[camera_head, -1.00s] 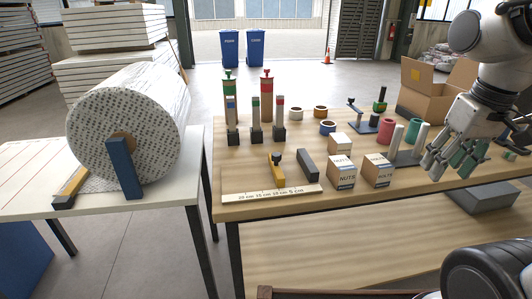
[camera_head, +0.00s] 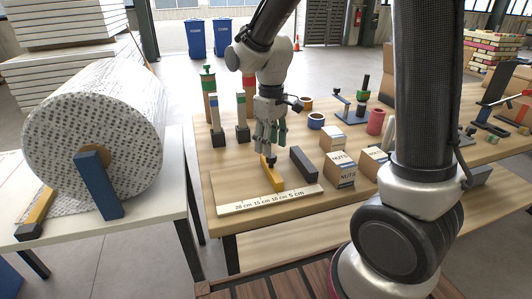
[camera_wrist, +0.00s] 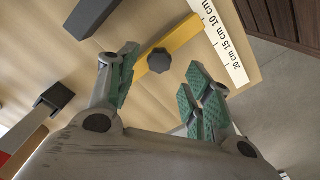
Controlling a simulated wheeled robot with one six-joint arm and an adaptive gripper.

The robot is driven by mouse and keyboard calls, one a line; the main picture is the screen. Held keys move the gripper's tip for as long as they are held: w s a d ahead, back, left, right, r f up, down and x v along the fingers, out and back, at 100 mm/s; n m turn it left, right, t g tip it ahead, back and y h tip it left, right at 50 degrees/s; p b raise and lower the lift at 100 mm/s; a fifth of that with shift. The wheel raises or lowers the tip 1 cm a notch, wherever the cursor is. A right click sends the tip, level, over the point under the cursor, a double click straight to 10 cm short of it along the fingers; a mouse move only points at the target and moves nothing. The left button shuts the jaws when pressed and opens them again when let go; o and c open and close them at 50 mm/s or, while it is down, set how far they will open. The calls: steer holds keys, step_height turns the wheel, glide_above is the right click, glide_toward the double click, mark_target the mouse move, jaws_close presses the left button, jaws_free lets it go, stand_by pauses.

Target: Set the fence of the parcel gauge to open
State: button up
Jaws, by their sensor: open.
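The parcel gauge (camera_head: 222,190) is a wooden board with a pale ruler strip (camera_head: 270,200) marked 20 to 5 cm along its front edge. Its yellow fence (camera_head: 271,178) carries a black knob and ends near the 10 cm mark; a dark grey block (camera_head: 303,163) stands to its right. My gripper (camera_head: 270,146) is open above the fence's knob end, pointing down. In the wrist view the fence (camera_wrist: 180,38) and its black knob (camera_wrist: 160,60) show between the spread green-padded fingers (camera_wrist: 162,76); nothing is held. I cannot tell whether a finger touches the knob.
Posts with coloured bands (camera_head: 210,97) stand behind the gauge. Cartons marked NUTS (camera_head: 341,170) and others sit to its right, with tape rolls (camera_head: 316,121) behind. My arm hides part of the table's right side.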

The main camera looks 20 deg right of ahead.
mark_target(271, 166)
steer(key=shift+d+f, duration=0.1)
steer(key=shift+f, duration=1.9)
jaws_close()
